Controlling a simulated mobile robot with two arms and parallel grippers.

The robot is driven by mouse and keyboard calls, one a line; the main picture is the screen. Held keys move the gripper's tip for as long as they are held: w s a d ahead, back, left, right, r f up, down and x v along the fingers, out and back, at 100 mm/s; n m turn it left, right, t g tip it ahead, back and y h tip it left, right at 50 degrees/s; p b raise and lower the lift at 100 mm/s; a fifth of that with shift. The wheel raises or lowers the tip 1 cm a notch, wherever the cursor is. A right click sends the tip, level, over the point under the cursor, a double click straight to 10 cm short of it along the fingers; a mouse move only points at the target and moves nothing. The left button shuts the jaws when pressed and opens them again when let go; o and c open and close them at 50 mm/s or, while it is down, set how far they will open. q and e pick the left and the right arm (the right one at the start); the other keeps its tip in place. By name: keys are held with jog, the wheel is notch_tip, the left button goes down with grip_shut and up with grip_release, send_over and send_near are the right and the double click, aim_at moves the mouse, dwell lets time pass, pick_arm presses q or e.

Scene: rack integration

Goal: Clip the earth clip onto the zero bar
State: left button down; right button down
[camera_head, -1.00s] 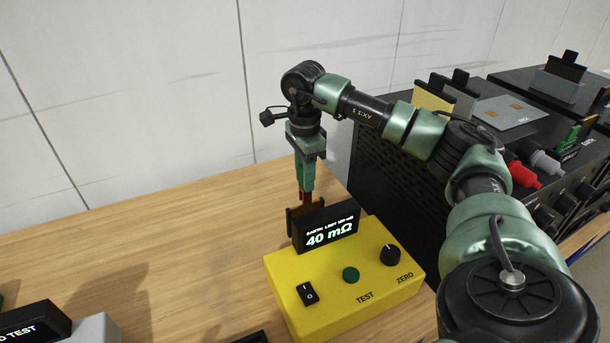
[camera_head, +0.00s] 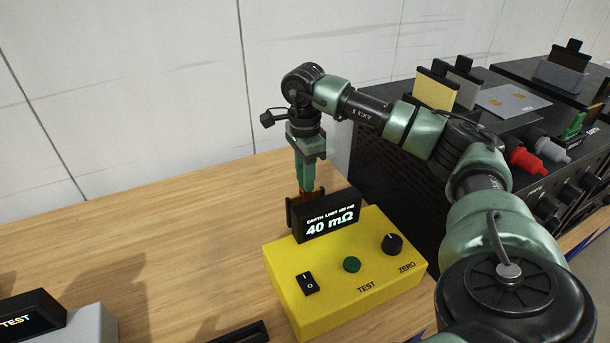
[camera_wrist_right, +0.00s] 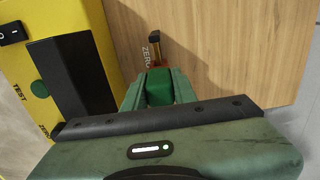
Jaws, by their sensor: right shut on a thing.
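My right gripper (camera_head: 306,190) points down just behind the display of the yellow earth tester (camera_head: 340,300). In the right wrist view its fingers (camera_wrist_right: 160,92) are shut on a green block, which I take to be the earth clip (camera_wrist_right: 160,84). The zero bar (camera_wrist_right: 155,48), near the "ZERO" lettering, lies just past the clip's far end. An orange-red part shows between clip and bar; whether the clip grips the bar, I cannot tell. In the head view the display hides most of this spot. My left gripper is not in view.
Black equipment (camera_head: 380,145) with red and grey plugs stands at the right. A grey unit with a dark display (camera_head: 30,318) is at the lower left.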

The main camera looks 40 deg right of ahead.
jog(key=shift+f+b, duration=0.4)
jog(key=shift+f, duration=0.2)
jog(key=c, duration=1.1)
grip_release()
jog(key=shift+o, duration=0.2)
